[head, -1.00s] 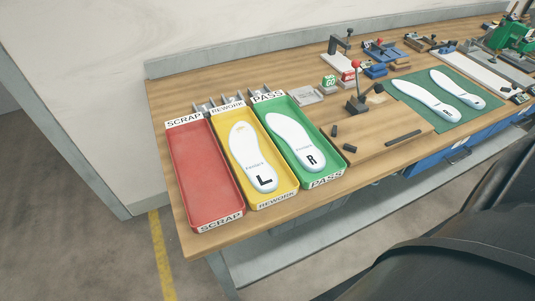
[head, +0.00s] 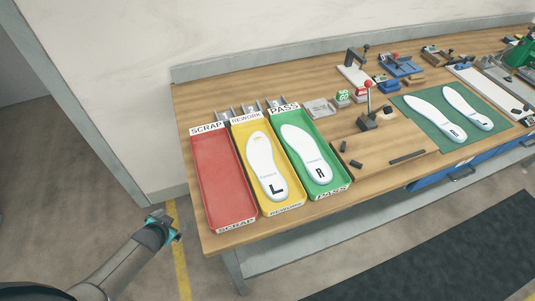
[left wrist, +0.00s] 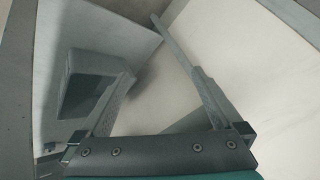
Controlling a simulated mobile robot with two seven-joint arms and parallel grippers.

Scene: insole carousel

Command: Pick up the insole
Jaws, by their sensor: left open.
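A white insole marked L (head: 265,168) lies in the yellow REWORK tray (head: 285,208). A white insole marked R (head: 306,155) lies in the green PASS tray (head: 335,188). My left gripper (head: 178,228) is beyond the bench's front left edge, over the floor, well apart from every insole. In the left wrist view its two fingers (left wrist: 168,95) are spread with nothing between them. My right gripper is not in view.
The red SCRAP tray (head: 223,180) is empty. A wooden board (head: 385,157) with a red-knobbed lever fixture (head: 369,112) and dark blocks stands between the trays and the mat. Fixtures and tools line the back. The floor in front is clear.

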